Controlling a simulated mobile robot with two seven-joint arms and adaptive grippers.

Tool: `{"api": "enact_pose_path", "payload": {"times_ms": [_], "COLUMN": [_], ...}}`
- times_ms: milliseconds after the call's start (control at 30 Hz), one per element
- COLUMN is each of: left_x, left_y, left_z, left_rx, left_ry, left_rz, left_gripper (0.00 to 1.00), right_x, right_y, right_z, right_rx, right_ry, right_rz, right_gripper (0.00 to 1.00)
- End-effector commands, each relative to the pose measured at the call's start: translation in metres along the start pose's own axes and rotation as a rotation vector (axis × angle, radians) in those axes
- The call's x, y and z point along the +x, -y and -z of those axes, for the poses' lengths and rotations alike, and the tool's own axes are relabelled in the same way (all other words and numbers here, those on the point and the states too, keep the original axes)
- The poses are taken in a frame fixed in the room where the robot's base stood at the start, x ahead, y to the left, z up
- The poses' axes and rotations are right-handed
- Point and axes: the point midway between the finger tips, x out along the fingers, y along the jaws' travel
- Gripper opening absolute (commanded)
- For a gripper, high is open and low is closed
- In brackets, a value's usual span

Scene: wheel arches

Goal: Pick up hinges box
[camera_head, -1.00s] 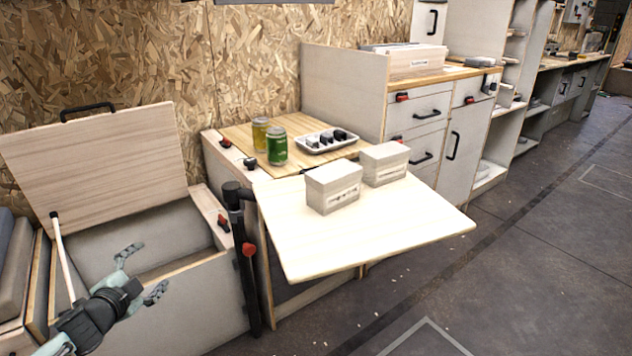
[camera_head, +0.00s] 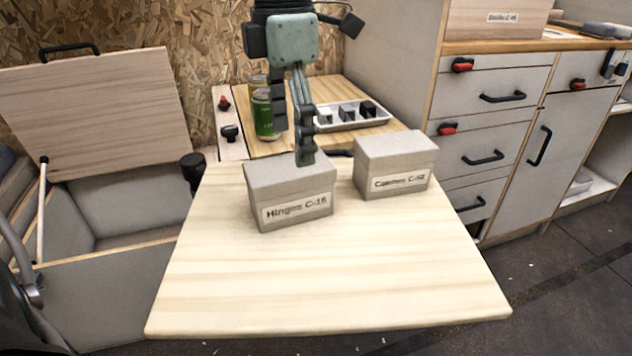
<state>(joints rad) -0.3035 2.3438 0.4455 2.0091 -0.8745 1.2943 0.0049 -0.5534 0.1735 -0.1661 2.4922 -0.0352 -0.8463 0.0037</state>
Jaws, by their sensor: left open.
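The hinges box (camera_head: 292,204) is a light grey lidded box with a label reading "Hinges C-16". It sits upright on the pale wooden fold-out tabletop (camera_head: 320,285), left of centre. My left gripper (camera_head: 291,148) points down from the top of the head view, with its fingers apart and nothing between them. One fingertip overlaps the back edge of the box lid in the picture; I cannot tell whether it touches. The other fingertip is farther left, in front of the green can. My right gripper is not in view.
Behind are a green can (camera_head: 263,118), a yellow can partly hidden, and a white tray (camera_head: 352,124) with dark items. The tabletop's front half is clear. An open-lidded chest (camera_head: 110,220) stands left.

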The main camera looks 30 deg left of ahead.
Motion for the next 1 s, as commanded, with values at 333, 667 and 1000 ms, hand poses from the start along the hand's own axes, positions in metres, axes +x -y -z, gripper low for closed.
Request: {"api": "enact_pose_path", "payload": {"times_ms": [333,667,1000], "left_x": [0.039,0.076,0.075], "left_y": [0.000,0.000,-0.001], "left_z": [0.005,0.006,0.006], "left_rx": [0.005,0.004,0.004], "left_ry": [-0.018,-0.013,-0.012], "left_rz": [-0.006,-0.006,-0.006], "left_gripper": [0.80,0.80,0.63], "right_x": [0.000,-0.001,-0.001], "right_y": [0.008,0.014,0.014], "right_z": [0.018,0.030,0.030], "right_rx": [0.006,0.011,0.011], "right_ry": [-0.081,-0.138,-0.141], "right_rz": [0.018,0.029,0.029], "right_gripper": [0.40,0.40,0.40]}}
